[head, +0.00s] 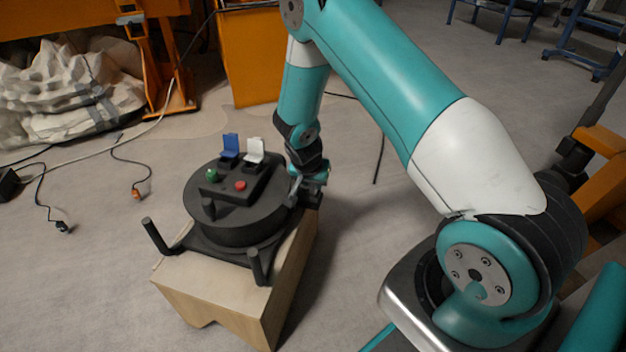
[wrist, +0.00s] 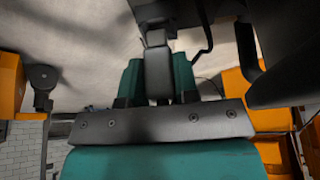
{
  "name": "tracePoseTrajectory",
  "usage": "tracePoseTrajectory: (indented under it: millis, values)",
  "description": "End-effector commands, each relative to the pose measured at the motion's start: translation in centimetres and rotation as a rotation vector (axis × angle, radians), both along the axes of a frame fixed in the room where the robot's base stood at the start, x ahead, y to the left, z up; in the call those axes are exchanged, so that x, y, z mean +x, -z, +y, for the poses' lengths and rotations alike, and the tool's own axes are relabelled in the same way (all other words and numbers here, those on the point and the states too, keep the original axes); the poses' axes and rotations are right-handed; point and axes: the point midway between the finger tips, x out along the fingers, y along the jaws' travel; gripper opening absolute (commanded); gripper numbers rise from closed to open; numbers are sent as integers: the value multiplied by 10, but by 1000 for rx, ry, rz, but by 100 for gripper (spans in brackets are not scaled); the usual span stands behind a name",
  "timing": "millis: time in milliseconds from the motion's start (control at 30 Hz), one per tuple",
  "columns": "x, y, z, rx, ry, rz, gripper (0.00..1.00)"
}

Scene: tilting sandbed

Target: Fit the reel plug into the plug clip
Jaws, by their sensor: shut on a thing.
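A black round cable reel (head: 236,222) sits on a wooden box, its top carrying a green button (head: 212,175), a red button (head: 240,185), a raised blue lid (head: 230,146) and a raised white lid (head: 254,150). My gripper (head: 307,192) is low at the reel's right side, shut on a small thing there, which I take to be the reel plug. The plug's shape and tilt are too small to make out, and the plug clip cannot be told apart. The wrist view shows mainly dark and teal parts, with no clear sight of the plug or clip.
The wooden box (head: 223,298) has dark upright posts near the reel. Loose cables lie on the floor at left, with an orange-ended plug (head: 136,194) and a dark plug (head: 63,228). Orange frames (head: 247,60) stand behind. Open floor lies in front of the box.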

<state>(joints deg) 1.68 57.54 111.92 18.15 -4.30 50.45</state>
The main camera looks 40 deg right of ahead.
Motion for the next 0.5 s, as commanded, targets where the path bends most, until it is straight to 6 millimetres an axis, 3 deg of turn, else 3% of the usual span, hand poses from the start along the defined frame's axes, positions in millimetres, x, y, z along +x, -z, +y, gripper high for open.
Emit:
tracePoseTrajectory:
  millis: [367,400,500]
  values:
    - [0,10,0,0,0,0,2]
    - [0,9,0,0,0,0,35]
    - [0,9,0,0,0,0,58]
